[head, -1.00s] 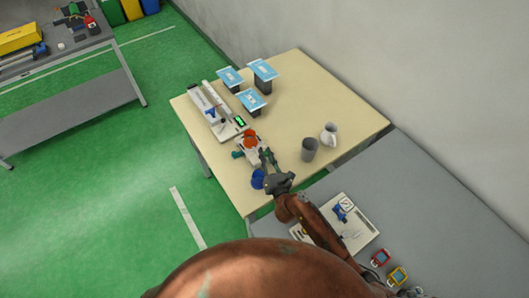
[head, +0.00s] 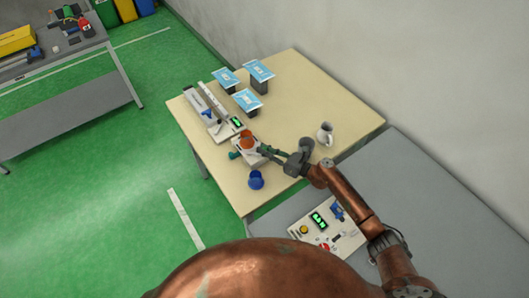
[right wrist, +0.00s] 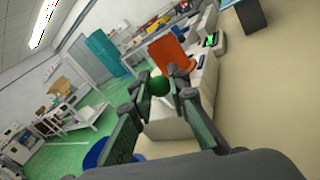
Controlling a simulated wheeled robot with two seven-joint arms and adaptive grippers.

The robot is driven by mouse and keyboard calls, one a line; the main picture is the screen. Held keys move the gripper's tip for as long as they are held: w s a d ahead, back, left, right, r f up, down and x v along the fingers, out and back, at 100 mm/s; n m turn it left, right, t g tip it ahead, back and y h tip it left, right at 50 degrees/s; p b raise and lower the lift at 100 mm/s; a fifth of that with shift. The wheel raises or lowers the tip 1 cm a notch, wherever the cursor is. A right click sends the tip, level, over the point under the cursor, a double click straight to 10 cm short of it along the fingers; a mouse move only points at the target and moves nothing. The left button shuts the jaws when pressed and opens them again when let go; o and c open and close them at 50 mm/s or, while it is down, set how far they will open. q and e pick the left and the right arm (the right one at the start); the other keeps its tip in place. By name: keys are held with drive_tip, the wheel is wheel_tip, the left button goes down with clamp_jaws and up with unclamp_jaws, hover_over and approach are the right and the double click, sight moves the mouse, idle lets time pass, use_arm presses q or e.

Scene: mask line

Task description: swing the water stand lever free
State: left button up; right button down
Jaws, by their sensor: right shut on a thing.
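The water stand (head: 250,159) is a small white unit with an orange part on top and a teal part at its left side, on the cream table. In the right wrist view its white body (right wrist: 180,123) is close, with the orange panel (right wrist: 170,60) rising behind. The lever's green knob (right wrist: 158,85) shows between my fingertips. My right gripper (head: 264,151) reaches the stand from its right side and is shut on the lever, whose arm is mostly hidden. A blue cup (head: 256,180) stands just in front of the stand. My left gripper is out of view.
A grey cup (head: 306,145) and a white jug (head: 325,134) stand right of the stand, the cup close to my right wrist. Several blue-topped blocks (head: 246,100) and a white device (head: 211,112) are behind. A grey table (head: 420,215) adjoins at right.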

drive_tip(key=shift+w+g, duration=0.1)
drive_tip(key=shift+g, duration=0.2)
drive_tip(key=c, duration=1.8)
unclamp_jaws()
drive_tip(key=shift+c, duration=0.2)
drive_tip(key=v, duration=1.2)
drive_tip(key=shift+f, duration=0.15)
